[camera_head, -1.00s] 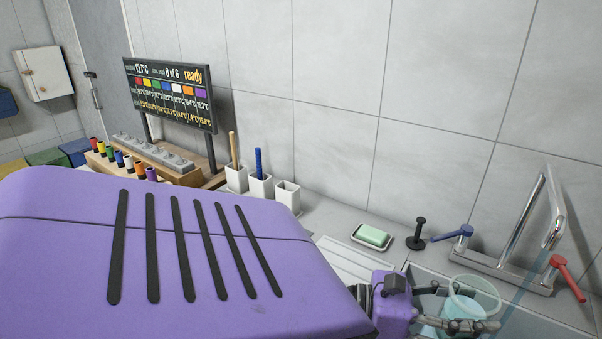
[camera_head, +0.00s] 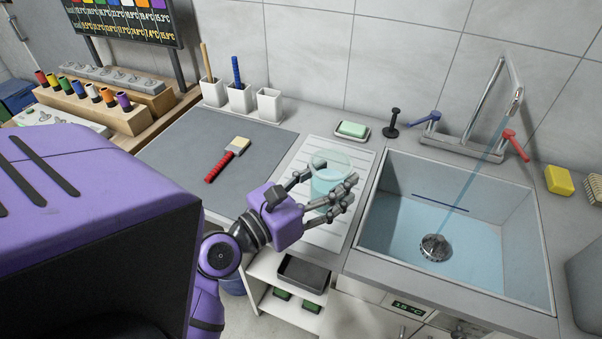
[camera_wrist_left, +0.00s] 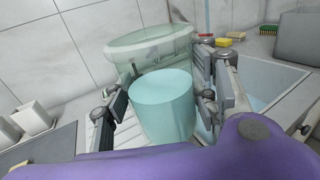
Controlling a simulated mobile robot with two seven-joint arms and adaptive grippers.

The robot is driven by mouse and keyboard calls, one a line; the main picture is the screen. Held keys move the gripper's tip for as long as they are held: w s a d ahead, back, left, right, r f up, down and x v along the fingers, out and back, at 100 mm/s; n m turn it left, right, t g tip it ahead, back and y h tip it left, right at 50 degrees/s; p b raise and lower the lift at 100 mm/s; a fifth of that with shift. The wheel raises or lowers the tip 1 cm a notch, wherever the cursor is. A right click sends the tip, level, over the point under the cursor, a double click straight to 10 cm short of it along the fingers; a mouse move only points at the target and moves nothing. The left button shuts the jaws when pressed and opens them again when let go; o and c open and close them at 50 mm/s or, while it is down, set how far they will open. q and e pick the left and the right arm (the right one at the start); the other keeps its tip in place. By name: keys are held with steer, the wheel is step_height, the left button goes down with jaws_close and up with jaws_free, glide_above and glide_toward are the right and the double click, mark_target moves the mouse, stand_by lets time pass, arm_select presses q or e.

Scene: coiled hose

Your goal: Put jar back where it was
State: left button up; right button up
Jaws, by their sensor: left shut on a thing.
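The jar (camera_head: 327,180) is a clear glass vessel with pale blue-green liquid in it. My left gripper (camera_head: 330,190) is shut around it, over the white ribbed drainboard (camera_head: 318,236) left of the sink. In the left wrist view the jar (camera_wrist_left: 162,105) stands between the two fingers, roughly upright. I cannot tell whether its base touches the drainboard. My right gripper is in neither view.
The sink (camera_head: 400,235) is right of the jar, with a stream running from the tap (camera_head: 500,85). A soap dish (camera_head: 351,131) and black plunger-like item (camera_head: 391,123) stand behind. A red-handled brush (camera_head: 227,160) lies on the grey mat (camera_head: 178,150). White cups (camera_head: 269,106) line the wall.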

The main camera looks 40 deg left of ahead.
arm_select(q)
steer(key=w+a+f+b, duration=0.1)
steer(key=w+a+f, duration=0.2)
steer(key=f, duration=0.1)
steer(key=w+a+f+b, duration=0.1)
steer(key=w+a+f, duration=0.2)
steer(key=w+f, duration=0.1)
steer(key=w+a+f+b, duration=0.2)
steer(key=w+a+f, duration=0.1)
steer(key=f, duration=0.1)
steer(key=shift+w+f, duration=0.15)
steer(key=shift+f, duration=0.25)
steer(key=shift+f, duration=0.2)
steer(key=o, duration=1.5)
